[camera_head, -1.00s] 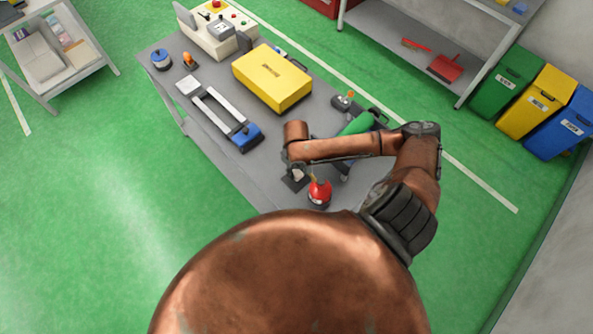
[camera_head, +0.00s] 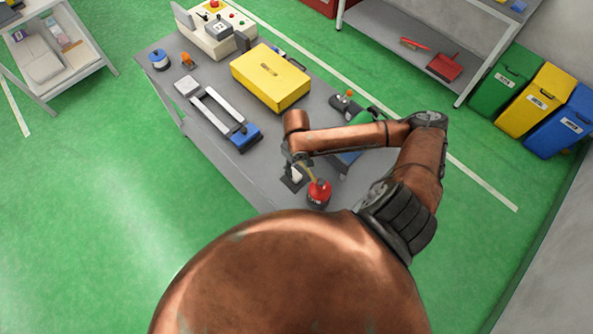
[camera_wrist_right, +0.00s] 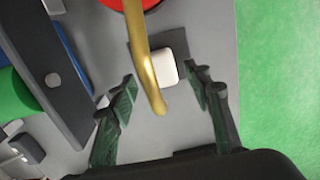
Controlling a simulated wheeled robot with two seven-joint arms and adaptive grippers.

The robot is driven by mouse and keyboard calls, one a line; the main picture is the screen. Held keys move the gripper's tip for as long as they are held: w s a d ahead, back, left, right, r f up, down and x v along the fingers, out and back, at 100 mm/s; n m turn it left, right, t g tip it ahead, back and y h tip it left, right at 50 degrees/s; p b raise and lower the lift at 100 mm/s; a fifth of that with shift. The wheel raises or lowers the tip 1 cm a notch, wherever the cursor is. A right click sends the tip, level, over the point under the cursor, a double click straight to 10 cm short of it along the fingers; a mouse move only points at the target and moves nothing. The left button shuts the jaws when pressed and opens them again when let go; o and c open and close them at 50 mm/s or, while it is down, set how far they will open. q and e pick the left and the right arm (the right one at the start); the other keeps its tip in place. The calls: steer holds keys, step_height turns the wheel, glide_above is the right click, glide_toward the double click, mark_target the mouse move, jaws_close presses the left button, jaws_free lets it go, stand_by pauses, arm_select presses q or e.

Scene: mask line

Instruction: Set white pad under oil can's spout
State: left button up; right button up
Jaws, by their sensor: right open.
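The red oil can (camera_head: 318,194) stands near the table's front end, and its red body (camera_wrist_right: 125,3) is cut off at the top of the right wrist view. Its brass spout (camera_wrist_right: 145,62) reaches down the picture and partly covers the white pad (camera_wrist_right: 168,69). The pad lies over a dark square patch; whether the spout tip is directly above it, I cannot tell. My right gripper (camera_wrist_right: 162,88) is open, its fingers on either side of the spout and pad, apart from both. In the head view my right gripper (camera_head: 293,167) is partly hidden by its wrist.
On the grey table (camera_head: 215,150) are a yellow case (camera_head: 270,76), a blue-ended frame tool (camera_head: 240,133) and a control box (camera_head: 215,35). A green object (camera_head: 365,117) and a dark bar (camera_wrist_right: 60,85) are beside the can. Green floor is clear at left.

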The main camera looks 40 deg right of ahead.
steer(key=r, duration=0.7)
steer(key=shift+w+a+r, duration=0.1)
steer(key=shift+w+r, duration=0.15)
steer(key=shift+r, duration=0.05)
